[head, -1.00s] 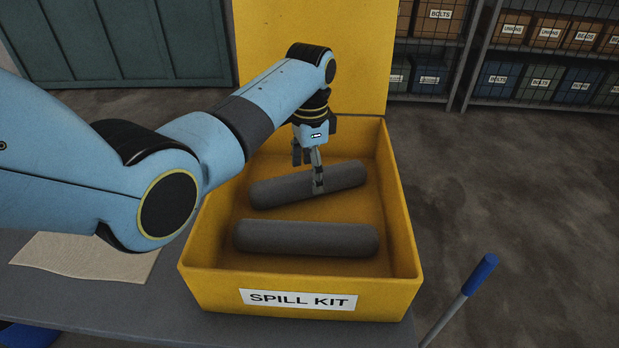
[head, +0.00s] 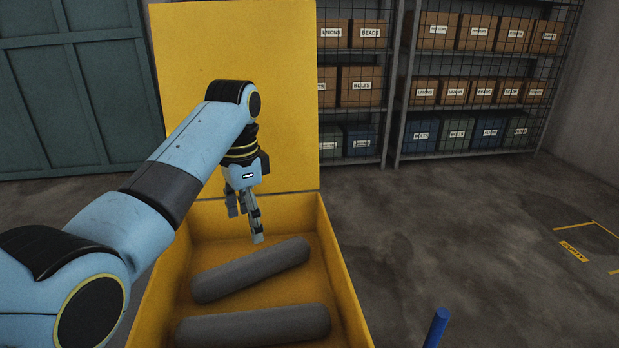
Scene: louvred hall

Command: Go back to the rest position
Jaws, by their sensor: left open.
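My left gripper (head: 246,222) is open and empty, pointing down inside the back part of the yellow spill kit box (head: 343,285). Its fingertips are just behind and above a grey roll (head: 250,270), which lies tilted in the box. The box's lid (head: 285,110) stands upright at the back. My right gripper does not show.
Wire-mesh shelves with labelled cartons and bins (head: 480,90) stand along the back right. A green cabinet (head: 75,85) stands at the back left. A blue handle end (head: 437,325) rises right of the box.

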